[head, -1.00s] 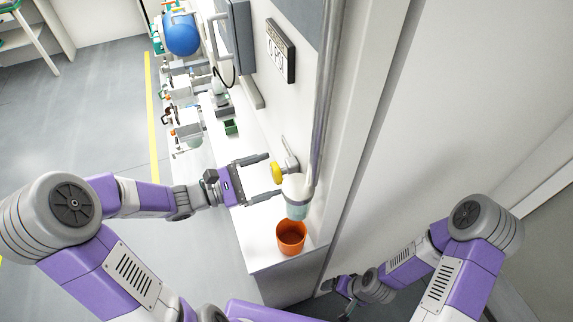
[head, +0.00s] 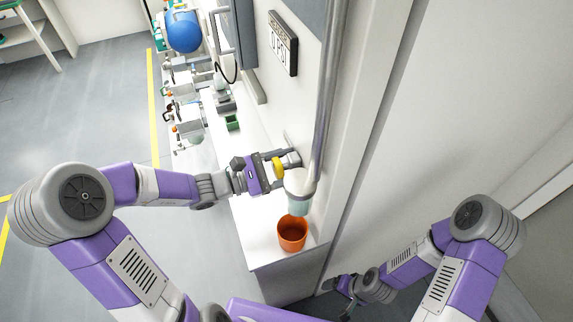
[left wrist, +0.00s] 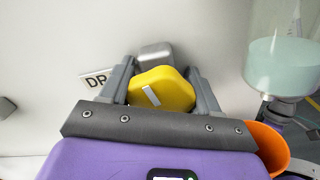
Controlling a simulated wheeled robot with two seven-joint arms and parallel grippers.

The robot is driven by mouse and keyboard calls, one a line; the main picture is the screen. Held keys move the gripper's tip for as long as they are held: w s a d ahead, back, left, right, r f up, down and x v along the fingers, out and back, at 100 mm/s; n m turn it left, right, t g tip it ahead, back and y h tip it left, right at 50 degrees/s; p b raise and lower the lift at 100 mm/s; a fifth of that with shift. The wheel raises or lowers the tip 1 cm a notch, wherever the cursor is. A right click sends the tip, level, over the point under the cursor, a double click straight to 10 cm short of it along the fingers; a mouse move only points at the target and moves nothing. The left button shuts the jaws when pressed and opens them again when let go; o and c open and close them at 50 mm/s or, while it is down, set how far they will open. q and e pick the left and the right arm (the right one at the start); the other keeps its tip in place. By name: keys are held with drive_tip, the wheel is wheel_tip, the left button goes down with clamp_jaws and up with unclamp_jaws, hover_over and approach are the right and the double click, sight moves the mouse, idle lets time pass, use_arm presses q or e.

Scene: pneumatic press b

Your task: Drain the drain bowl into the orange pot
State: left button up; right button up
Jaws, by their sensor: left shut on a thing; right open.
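The drain bowl (head: 299,196) is a translucent cup with pale teal liquid under a white cap, fixed to the pipe on the wall. It also shows in the left wrist view (left wrist: 283,62). The orange pot (head: 292,231) stands upright on the white bench below the bowl. A yellow knob (head: 278,168) sits on a grey valve body beside the bowl. My left gripper (head: 284,168) is shut on the yellow knob, its fingers on both sides in the left wrist view (left wrist: 160,87). My right gripper (head: 346,290) is open, low, away from the bench.
A label starting "DR" (left wrist: 96,80) is on the wall by the knob. A vertical grey pipe (head: 325,110) runs above the bowl. A green box (head: 232,123) and several machine parts stand further along the bench. A display (head: 283,43) hangs on the wall.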

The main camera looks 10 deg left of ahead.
use_arm(q)
drive_tip(key=shift+c, duration=0.7)
drive_tip(key=n+p, duration=0.7)
drive_tip(key=p, duration=0.2)
drive_tip(key=shift+r+p, duration=0.2)
drive_tip(key=shift+p, duration=0.1)
drive_tip(key=shift+f+n+p, duration=0.25)
drive_tip(key=shift+n+p, duration=1.05)
drive_tip(key=shift+p, duration=0.15)
drive_tip(key=o, duration=1.1)
drive_tip(key=shift+c, duration=0.2)
